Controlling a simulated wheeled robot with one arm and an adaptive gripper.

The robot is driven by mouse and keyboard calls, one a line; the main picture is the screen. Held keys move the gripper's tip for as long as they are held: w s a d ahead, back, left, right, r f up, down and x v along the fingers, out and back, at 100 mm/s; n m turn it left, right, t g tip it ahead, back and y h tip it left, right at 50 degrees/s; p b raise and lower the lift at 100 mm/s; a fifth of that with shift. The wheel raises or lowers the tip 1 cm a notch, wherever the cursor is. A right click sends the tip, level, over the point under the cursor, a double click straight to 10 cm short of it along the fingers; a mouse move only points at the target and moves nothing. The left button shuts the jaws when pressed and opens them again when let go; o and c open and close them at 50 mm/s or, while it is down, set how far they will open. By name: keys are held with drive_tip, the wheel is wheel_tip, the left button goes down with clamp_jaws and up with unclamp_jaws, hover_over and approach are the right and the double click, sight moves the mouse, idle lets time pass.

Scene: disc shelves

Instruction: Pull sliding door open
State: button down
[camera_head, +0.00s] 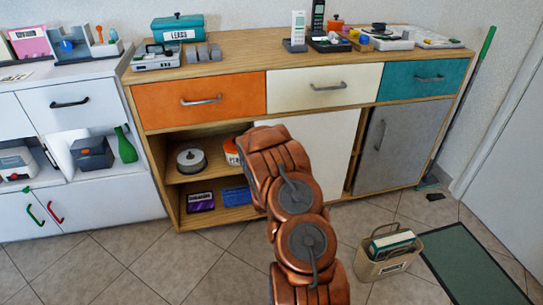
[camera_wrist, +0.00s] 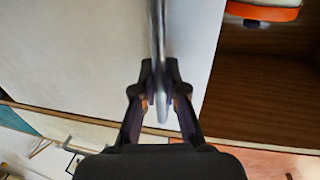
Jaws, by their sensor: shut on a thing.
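The white sliding door (camera_head: 325,145) stands in the middle of the wooden cabinet, under the cream drawer. It also fills the left and middle of the wrist view (camera_wrist: 75,60), where its edge borders a dark open shelf on the right. A silver bar handle (camera_wrist: 158,50) runs along the door near that edge. My gripper (camera_wrist: 160,85) is shut on the handle, one finger on each side. In the head view my copper arm hides the gripper, the handle and the door's left part. A grey door (camera_head: 393,145) with its own handle is on the cabinet's right.
Open shelves at the left hold a disc spindle (camera_head: 190,160), a purple box (camera_head: 201,202) and a blue box (camera_head: 237,196). An orange drawer (camera_head: 165,105) is above. A beige bin (camera_head: 375,268) and a green mat (camera_head: 470,270) are on the floor at right.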

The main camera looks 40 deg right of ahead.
drive_tip(key=c, duration=1.2)
unclamp_jaws()
drive_tip(key=shift+a, duration=0.1)
drive_tip(key=v, duration=0.7)
drive_tip(key=shift+s, duration=0.2)
